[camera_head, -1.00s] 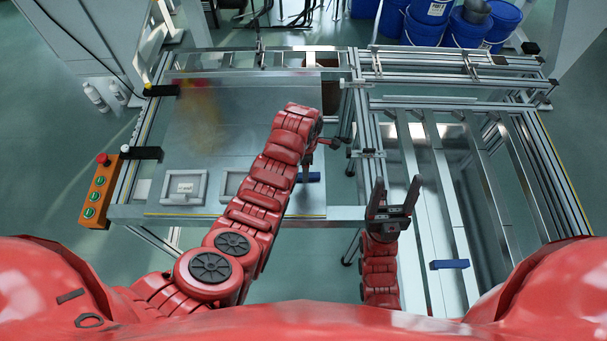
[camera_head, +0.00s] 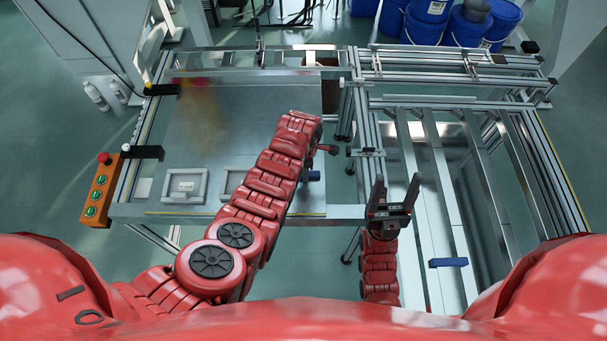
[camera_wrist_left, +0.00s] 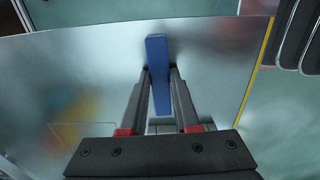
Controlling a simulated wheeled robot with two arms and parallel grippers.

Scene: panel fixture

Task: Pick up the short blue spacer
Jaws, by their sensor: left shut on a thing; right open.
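A blue spacer (camera_head: 314,175) shows at the right front part of the metal panel, partly hidden behind my left arm. In the left wrist view the blue spacer (camera_wrist_left: 157,50) lies between the two dark fingers of my left gripper (camera_wrist_left: 160,77), which is shut on it. In the head view those fingers are mostly hidden by the arm. A second blue spacer (camera_head: 448,262) lies on the rails at the right, away from both grippers. My right gripper (camera_head: 393,209) is open and empty, its fingers pointing away from me, beside the panel's right edge.
The metal panel (camera_head: 235,125) is mostly bare. A grey square frame (camera_head: 185,187) lies at its front left, with another partly behind my left arm. A button box (camera_head: 99,190) stands at the left edge. Aluminium rails (camera_head: 455,205) fill the right side.

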